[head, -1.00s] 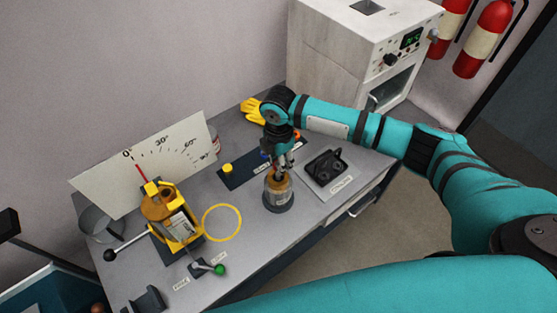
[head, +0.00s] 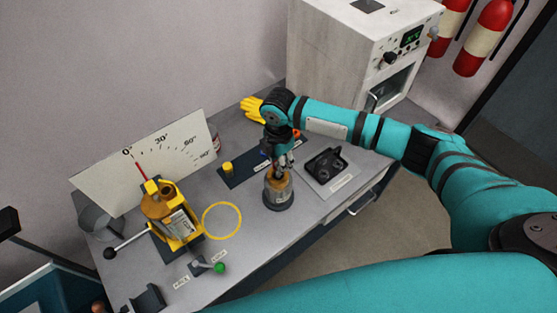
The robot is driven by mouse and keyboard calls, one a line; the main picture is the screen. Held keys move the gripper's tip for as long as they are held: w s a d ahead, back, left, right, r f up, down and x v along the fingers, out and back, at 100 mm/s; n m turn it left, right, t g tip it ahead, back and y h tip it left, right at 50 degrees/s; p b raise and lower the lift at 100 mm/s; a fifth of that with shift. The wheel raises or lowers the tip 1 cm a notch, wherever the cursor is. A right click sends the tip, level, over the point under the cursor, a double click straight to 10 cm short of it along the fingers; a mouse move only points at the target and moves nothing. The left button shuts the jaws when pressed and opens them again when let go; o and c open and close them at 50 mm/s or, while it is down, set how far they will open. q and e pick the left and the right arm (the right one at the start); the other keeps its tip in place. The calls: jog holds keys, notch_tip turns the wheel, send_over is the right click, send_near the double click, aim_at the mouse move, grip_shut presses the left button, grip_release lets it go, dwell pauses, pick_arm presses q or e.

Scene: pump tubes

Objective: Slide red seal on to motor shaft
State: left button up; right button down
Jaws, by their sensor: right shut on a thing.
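The motor (head: 278,194), a metal cylinder with a copper-brown top and dark base, stands upright near the table's front edge. My right gripper (head: 281,168) points down just above and behind its top. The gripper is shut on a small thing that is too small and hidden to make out. I cannot tell whether that thing touches the motor shaft, which is mostly hidden by the fingers. My left gripper is out of view.
The dark mat (head: 238,178) carries a yellow part (head: 227,168). A black fixture (head: 326,165) stands right of the motor. A yellow-framed pump (head: 180,227), an angle board (head: 180,131), a yellow ring (head: 222,203) and a green-knobbed lever (head: 219,268) are to the left. Yellow gloves (head: 252,108) lie behind.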

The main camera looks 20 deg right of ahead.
jog(key=shift+f+b, duration=0.4)
jog(key=shift+f, duration=0.45)
jog(key=c, duration=1)
grip_release()
jog(key=shift+o, duration=0.2)
jog(key=shift+r, duration=0.1)
jog(key=shift+r, duration=0.3)
notch_tip(320, 180, up, 11)
jog(key=shift+r, duration=0.15)
